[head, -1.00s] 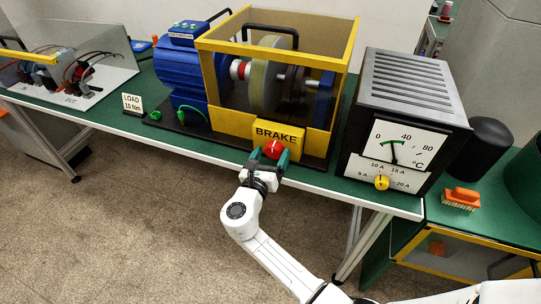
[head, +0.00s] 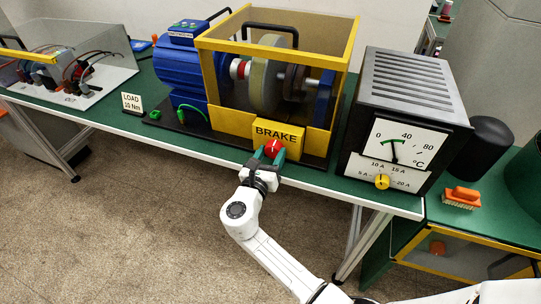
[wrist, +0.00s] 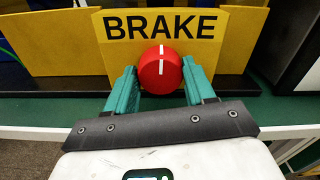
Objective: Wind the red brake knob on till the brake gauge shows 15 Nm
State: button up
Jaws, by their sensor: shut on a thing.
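The red brake knob (head: 273,147) sits on the front of the yellow BRAKE panel (head: 278,130); it also shows in the wrist view (wrist: 160,70). Its white line stands about upright in the wrist view. My gripper (wrist: 160,76) is shut on the knob, one green finger on each side; in the head view my gripper (head: 272,155) reaches it from the front. No dial marked as a brake gauge shows. A small white LOAD card (head: 132,103) at the left carries a figure in Nm that looks like 15, though the print is small.
A grey box (head: 409,130) with a °C dial and a yellow knob (head: 382,181) stands to the right. A blue motor (head: 180,75) and a yellow-framed clear guard (head: 275,60) stand behind the panel. An orange brush (head: 462,197) lies on the right-hand bench.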

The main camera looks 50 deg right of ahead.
jog(key=m+b, duration=0.2)
jog(key=m, duration=0.1)
jog(key=shift+f+m, duration=0.2)
jog(key=shift+m, duration=0.1)
jog(key=m+b, duration=0.3)
jog(key=m, duration=0.1)
jog(key=shift+s+m+b, duration=0.1)
jog(key=shift+m+b, duration=0.2)
jog(key=shift+b, duration=0.05)
jog(key=m+b, duration=0.3)
jog(key=shift+f+m, duration=0.15)
jog(key=shift+m, duration=0.15)
jog(key=m+b, duration=0.4)
jog(key=shift+m, duration=0.3)
jog(key=m+b, duration=0.6)
jog(key=shift+s+f+b, duration=0.1)
jog(key=shift+f+b, duration=0.1)
jog(key=shift+b, duration=0.15)
jog(key=m+b, duration=0.3)
jog(key=shift+r, duration=0.15)
jog(key=shift+m, duration=0.4)
jog(key=o, duration=1.1)
jog(key=shift+r, duration=0.1)
jog(key=shift+c, duration=0.2)
